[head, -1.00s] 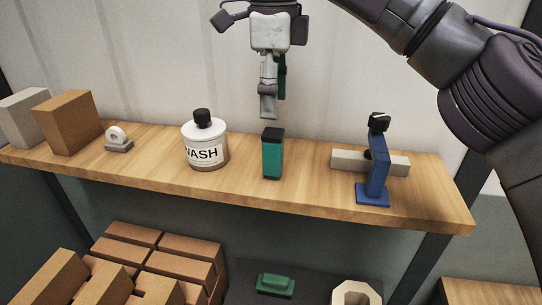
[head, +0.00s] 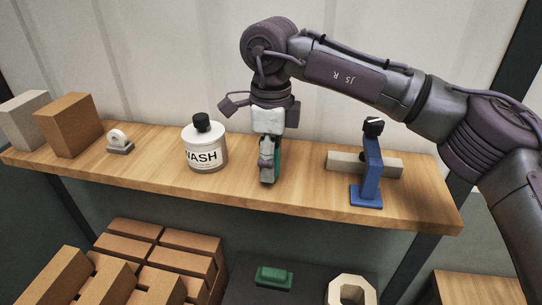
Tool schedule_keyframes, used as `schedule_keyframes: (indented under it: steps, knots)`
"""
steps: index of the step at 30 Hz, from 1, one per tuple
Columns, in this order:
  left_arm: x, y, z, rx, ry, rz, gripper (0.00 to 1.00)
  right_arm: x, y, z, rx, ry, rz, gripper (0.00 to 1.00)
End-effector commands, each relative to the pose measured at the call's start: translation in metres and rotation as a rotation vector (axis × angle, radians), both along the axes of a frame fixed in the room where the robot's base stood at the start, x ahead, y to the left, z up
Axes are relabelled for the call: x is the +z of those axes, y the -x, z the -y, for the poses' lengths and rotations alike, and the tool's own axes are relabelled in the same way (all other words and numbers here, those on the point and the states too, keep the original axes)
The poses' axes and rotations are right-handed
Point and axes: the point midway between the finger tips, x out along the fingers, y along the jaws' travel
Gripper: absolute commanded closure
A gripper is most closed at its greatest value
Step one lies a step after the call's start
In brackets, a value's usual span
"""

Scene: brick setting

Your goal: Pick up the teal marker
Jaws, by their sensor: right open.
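The teal marker (head: 278,160) stands upright on the wooden shelf. In the head view it is mostly hidden behind my right gripper; only a teal strip shows at the gripper's right side. My right gripper (head: 267,178) points straight down over the marker, its fingers at the marker's height. It is open, and the frames do not show whether the fingers touch the marker. My left gripper is not in view.
A white WASH bottle (head: 205,158) stands close on the left. A blue stand (head: 371,175) and a beige bar (head: 345,162) are on the right. Bricks (head: 160,260) lie below.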

Motion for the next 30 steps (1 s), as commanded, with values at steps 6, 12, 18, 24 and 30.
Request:
schedule_keyframes:
  steps: [6, 12, 18, 24, 30]
  knots:
    - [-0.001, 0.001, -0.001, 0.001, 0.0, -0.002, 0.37, 0.0, 0.0, 0.0, 0.0, 0.0, 0.0, 0.55]
    - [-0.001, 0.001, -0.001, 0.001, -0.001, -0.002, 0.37, 0.0, 0.0, 0.0, 0.0, 0.0, 0.0, 0.89]
    - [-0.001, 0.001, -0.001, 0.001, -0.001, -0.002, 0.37, 0.001, 0.0, 0.0, 0.0, 0.0, 0.0, 1.0]
    - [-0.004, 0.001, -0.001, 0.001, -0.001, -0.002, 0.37, 0.003, 0.0, 0.0, -0.001, 0.0, 0.001, 1.0]
    - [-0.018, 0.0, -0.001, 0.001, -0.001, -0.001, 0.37, 0.024, -0.001, -0.001, -0.001, -0.001, 0.004, 1.0]
